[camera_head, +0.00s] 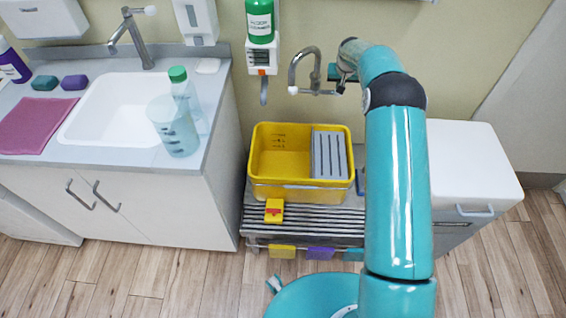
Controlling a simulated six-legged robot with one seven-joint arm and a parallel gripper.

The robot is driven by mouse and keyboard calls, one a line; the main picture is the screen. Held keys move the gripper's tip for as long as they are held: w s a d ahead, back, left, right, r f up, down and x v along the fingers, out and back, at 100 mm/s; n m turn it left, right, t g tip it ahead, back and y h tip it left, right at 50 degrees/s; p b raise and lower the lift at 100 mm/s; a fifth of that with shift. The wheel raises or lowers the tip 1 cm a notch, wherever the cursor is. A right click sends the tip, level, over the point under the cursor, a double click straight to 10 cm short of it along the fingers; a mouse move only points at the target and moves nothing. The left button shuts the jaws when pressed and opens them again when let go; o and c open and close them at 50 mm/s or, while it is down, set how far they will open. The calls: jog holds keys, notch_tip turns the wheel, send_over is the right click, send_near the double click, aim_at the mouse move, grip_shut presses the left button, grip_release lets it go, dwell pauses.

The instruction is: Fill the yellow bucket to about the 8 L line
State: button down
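The yellow bucket (262,170) stands upright on a slatted metal rack, below a curved wall tap (304,55). Dark level marks show on its inner back wall, too small to read. A grey ribbed insert (329,155) covers its right part. I cannot tell whether water is in it, and no stream shows from the tap. My arm reaches up from the lower right to the wall. My gripper (339,82) is at the right side of the tap, by its small lever. The fingers are small and partly hidden by my wrist, so contact and opening cannot be told.
The slatted rack (310,226) carries a yellow block with a red top (274,210) in front of the bucket. A green-bottle dispenser (262,55) hangs left of the tap. The sink counter (203,148) stands left, a white-topped cabinet (472,165) right. Wooden floor lies in front.

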jog(key=shift+f, duration=1.1)
dwell(6.9)
